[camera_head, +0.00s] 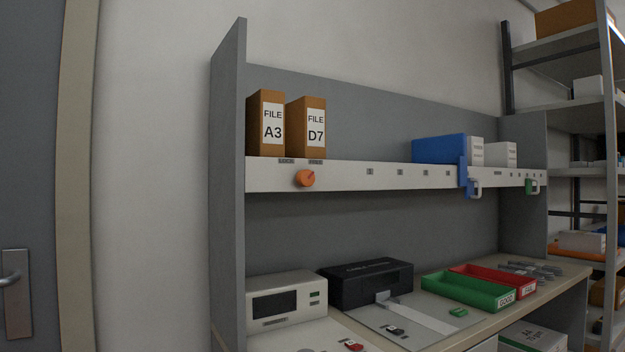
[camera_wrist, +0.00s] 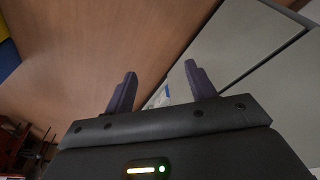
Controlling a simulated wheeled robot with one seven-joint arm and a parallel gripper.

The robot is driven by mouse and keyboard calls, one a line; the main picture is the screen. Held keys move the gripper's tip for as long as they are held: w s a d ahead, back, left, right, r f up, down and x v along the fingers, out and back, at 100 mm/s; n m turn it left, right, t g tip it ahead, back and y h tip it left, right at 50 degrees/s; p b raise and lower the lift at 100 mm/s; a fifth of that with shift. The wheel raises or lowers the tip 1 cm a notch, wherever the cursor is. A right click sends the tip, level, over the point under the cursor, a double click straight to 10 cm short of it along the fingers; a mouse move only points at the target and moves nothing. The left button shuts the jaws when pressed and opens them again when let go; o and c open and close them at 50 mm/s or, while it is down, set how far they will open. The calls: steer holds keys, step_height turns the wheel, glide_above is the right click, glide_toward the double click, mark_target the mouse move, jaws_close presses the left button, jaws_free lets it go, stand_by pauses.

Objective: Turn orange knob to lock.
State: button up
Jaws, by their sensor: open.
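The orange knob (camera_head: 306,178) sits on the white front edge of the upper shelf, below the file boxes. Two small dark labels sit just above it, one of them reading like a lock marking, too small to read surely. A pointer mark on the knob is too small to tell its exact angle. My gripper (camera_wrist: 158,88) shows only in the wrist view, with its two dark fingers apart and nothing between them. The knob is not in the wrist view, and my gripper is not in the head view.
File boxes A3 (camera_head: 266,125) and D7 (camera_head: 306,127) stand above the knob. Below are a white device (camera_head: 286,298), a black box (camera_head: 366,284), a green tray (camera_head: 468,291) and a red tray (camera_head: 498,279). A grey side panel (camera_head: 229,190) bounds the left. Space before the knob looks clear.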

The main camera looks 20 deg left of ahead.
steer(key=w+a+r+n+t+y+p, duration=0.15)
steer(key=w+a+r+p, duration=0.3)
steer(key=r+p, duration=0.45)
steer(key=w+a+r+n+t+y+p, duration=0.1)
steer(key=w+a+r+t+p, duration=0.2)
steer(key=w+r+p, duration=0.6)
steer(key=w+a+r+n+t+y+p, duration=0.1)
steer(key=w+a+r+t+p, duration=0.15)
steer(key=r+p, duration=0.7)
steer(key=a+r+n+y+p, duration=0.1)
steer(key=a+r+y+p, duration=0.2)
steer(key=r, duration=0.7)
steer(key=a+r+n+t+y+p, duration=0.1)
steer(key=a+r+n+y+p, duration=0.1)
steer(key=a+r+p, duration=0.5)
steer(key=a+r+n+t+y+p, duration=0.1)
steer(key=a+r+y+p, duration=0.4)
steer(key=r, duration=1)
steer(key=a+p, duration=0.1)
steer(key=p, duration=0.2)
steer(key=shift+w+r, duration=0.25)
steer(key=shift+w, duration=0.1)
steer(key=p, duration=0.7)
glide_toward(308, 180)
steer(key=x, duration=0.8)
steer(key=shift+w+a, duration=0.15)
steer(key=shift+a, duration=0.05)
steer(key=c, duration=1)
